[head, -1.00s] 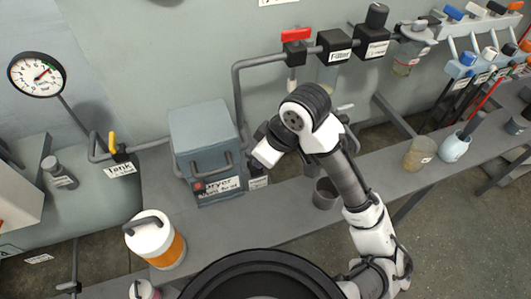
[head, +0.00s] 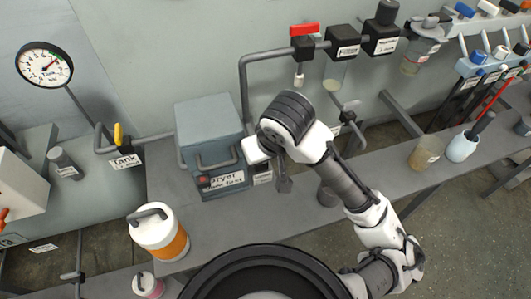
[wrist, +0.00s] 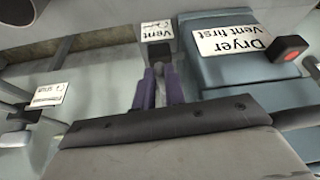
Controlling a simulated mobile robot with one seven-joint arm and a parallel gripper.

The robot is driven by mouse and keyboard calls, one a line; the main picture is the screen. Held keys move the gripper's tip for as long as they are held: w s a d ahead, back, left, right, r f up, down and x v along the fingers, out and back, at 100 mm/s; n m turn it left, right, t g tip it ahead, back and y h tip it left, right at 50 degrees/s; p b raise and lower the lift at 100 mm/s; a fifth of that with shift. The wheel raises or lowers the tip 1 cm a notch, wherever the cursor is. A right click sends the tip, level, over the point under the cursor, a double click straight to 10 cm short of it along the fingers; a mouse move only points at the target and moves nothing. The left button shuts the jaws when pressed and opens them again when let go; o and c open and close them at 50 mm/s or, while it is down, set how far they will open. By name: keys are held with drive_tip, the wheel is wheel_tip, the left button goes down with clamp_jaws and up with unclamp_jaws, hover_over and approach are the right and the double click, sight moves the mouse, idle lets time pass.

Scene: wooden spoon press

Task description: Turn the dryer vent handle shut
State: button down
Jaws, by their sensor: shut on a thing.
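The dryer (head: 207,122) is a blue-grey box on the bench, with a front handle and a label reading "Dryer, Vent first". In the wrist view its label (wrist: 232,42) and red button (wrist: 290,54) show at the upper right. The vent's black block (wrist: 160,53), with a white "Vent" label (wrist: 157,31), sits beside the dryer. My gripper (wrist: 160,88) reaches to that block with its purple fingers, shut on the vent handle. The handle is mostly hidden between the fingers, so its angle cannot be told.
A white and orange canister (head: 160,238) stands at the front left of the bench (head: 225,230). A grey pipe (head: 244,90) rises behind the dryer. A beaker (head: 425,152) and a pale blue cup (head: 461,147) stand to the right. A tank gauge (head: 44,65) is at upper left.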

drive_tip(key=c, duration=1.5)
unclamp_jaws()
drive_tip(key=shift+o, duration=0.2)
drive_tip(key=shift+d+b, duration=0.2)
drive_tip(key=shift+b, duration=0.7)
drive_tip(key=v, duration=1.3)
drive_tip(key=shift+s+r+b, duration=0.2)
drive_tip(key=shift+r+b, duration=0.15)
drive_tip(key=shift+b, duration=0.1)
drive_tip(key=shift+f, duration=0.1)
